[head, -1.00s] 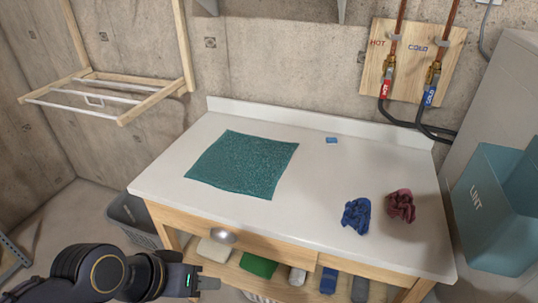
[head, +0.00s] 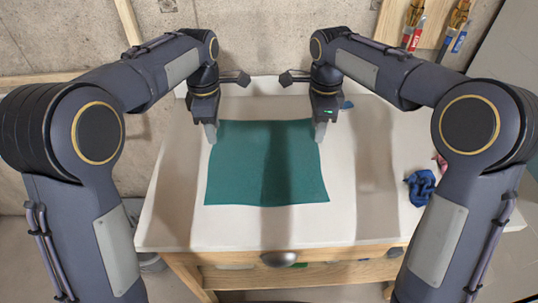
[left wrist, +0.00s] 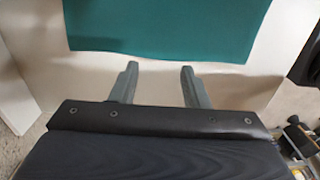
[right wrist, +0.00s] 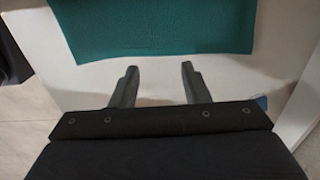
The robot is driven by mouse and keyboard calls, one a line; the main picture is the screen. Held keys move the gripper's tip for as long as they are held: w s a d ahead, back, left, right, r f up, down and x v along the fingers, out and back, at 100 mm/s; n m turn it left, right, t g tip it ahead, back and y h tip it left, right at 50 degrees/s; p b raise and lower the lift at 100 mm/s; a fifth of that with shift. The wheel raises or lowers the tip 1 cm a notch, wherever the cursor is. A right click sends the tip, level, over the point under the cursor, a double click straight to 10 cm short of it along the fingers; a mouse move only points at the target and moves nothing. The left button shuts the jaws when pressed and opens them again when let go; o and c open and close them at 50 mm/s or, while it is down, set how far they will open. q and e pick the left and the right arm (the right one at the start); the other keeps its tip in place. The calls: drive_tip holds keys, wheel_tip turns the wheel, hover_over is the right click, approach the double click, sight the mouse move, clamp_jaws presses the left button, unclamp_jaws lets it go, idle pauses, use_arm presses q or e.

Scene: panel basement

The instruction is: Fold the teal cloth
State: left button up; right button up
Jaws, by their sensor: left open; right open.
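The teal cloth (head: 265,165) lies flat and spread out on the white tabletop, a near-square shape. My left gripper (head: 211,133) is at its far left corner and my right gripper (head: 321,131) is at its far right corner. In the left wrist view the open left fingers (left wrist: 158,85) point toward the cloth (left wrist: 160,25), with bare tabletop between. In the right wrist view the open right fingers (right wrist: 158,85) likewise stand short of the cloth edge (right wrist: 155,25). Both grippers are empty.
The white table (head: 180,200) has bare surface around the cloth. A crumpled blue cloth (head: 421,187) lies at the right, with a reddish cloth (head: 440,162) partly hidden behind my right arm. The wall stands behind the table.

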sight(220, 157)
use_arm(q)
drive_tip(key=shift+d+f, duration=0.1)
drive_tip(key=shift+f, duration=3.85)
use_arm(e)
drive_tip(key=shift+f, duration=3.95)
use_arm(q)
drive_tip(key=shift+f, duration=0.25)
use_arm(e)
drive_tip(key=shift+f, duration=0.25)
use_arm(q)
drive_tip(key=shift+r, duration=0.1)
drive_tip(key=shift+c, duration=0.3)
use_arm(e)
drive_tip(key=shift+r, duration=0.1)
drive_tip(key=shift+c, duration=0.3)
use_arm(q)
clamp_jaws()
use_arm(e)
drive_tip(key=shift+d, duration=0.1)
clamp_jaws()
